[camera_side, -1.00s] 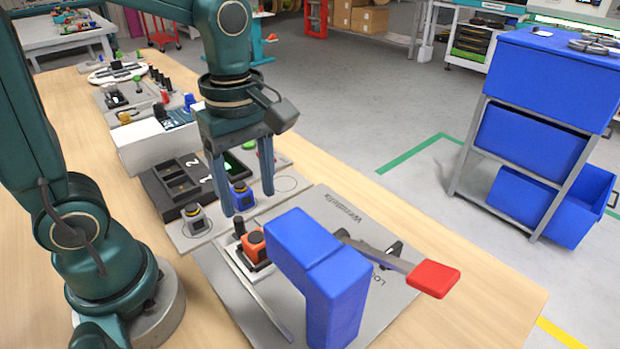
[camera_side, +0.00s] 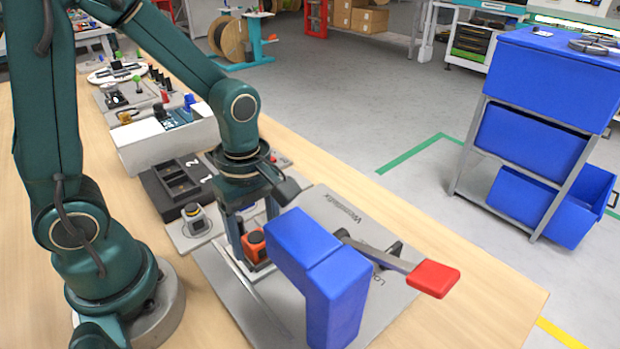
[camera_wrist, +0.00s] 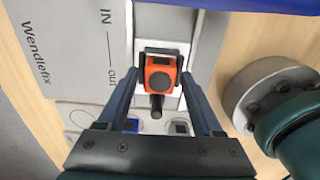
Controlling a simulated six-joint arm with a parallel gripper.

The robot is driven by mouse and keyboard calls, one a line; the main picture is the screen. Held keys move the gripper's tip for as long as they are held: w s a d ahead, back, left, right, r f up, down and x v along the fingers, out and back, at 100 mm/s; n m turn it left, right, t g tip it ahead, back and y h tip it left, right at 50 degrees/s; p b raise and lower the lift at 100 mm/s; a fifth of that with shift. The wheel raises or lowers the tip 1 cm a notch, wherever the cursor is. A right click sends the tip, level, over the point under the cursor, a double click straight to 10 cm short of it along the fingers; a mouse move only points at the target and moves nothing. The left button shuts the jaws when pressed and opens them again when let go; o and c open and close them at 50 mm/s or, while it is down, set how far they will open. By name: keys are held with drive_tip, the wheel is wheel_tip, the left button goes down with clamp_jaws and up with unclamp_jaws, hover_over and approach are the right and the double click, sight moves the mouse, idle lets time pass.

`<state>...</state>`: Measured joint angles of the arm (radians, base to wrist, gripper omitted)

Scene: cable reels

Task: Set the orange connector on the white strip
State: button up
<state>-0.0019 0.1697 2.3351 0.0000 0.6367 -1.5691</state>
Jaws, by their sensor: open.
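The orange connector (camera_side: 253,247), with a black round top, stands in the grey Wendlefix fixture (camera_side: 262,308), on or against a small white piece. In the wrist view the orange connector (camera_wrist: 159,68) lies between my fingertips, with a black cylinder just below it and white surface (camera_wrist: 172,101) around it. I cannot tell whether this white piece is the white strip. My gripper (camera_side: 252,238) is lowered around the connector, one finger on each side. In the wrist view my gripper (camera_wrist: 159,80) is open, with gaps beside the connector. The blue block partly hides this in the side view.
A large blue block (camera_side: 318,262) stands close on the right. A lever with a red handle (camera_side: 433,279) sticks out beyond it. A grey-and-black connector (camera_side: 195,219) stands on a grey plate to the left, near a black numbered tray (camera_side: 177,187) and a white box (camera_side: 150,155).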

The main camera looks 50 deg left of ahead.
sight(255, 236)
clamp_jaws()
drive_tip(key=shift+r, duration=3.75)
